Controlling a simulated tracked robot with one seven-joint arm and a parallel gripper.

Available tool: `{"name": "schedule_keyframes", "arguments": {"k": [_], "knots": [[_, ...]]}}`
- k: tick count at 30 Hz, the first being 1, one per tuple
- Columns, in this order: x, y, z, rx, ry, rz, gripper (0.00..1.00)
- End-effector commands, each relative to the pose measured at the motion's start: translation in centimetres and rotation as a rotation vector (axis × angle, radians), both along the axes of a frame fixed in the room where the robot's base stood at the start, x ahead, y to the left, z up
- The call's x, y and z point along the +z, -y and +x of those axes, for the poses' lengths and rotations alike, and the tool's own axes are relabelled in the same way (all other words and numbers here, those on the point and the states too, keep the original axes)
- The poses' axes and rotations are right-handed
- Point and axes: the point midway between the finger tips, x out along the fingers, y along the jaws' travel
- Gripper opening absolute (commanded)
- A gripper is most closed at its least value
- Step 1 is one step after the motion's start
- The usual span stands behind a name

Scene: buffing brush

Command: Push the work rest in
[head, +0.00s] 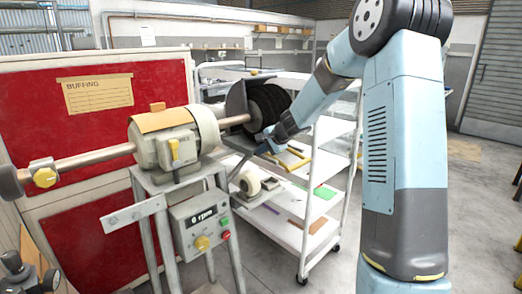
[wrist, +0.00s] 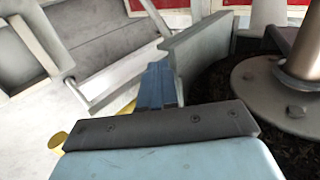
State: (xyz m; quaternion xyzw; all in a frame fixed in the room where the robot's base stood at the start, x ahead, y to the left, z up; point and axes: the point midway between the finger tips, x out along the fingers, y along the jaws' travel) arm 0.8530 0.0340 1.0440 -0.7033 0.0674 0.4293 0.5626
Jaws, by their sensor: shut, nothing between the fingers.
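The buffing machine (head: 165,140) stands at the left, with a dark round brush (head: 265,105) on the right end of its shaft. The brush also shows in the wrist view (wrist: 240,85). A grey plate beside the brush, which looks like the work rest (wrist: 195,52), stands on edge in the wrist view. My gripper (head: 266,147) is shut and empty, low in front of the brush. In the wrist view its blue fingers (wrist: 156,85) are close beside the plate's left face. I cannot tell whether they touch. The rest is mostly hidden in the head view.
A grey guard (head: 236,100) stands behind the brush. A control box (head: 200,222) reading 0 rpm is below the motor. A white shelf cart (head: 335,130) with several items stands behind my arm. The floor at the right is clear.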

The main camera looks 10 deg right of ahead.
Motion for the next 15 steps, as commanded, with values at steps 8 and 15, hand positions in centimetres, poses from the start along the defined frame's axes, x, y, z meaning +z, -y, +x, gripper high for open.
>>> {"name": "schedule_keyframes", "arguments": {"k": [8,15], "knots": [[2.3,2.0,-3.1,0.002,0.004,-0.004,0.0],[4.9,3.7,-5.5,0.001,0.003,-0.005,0.0]]}}
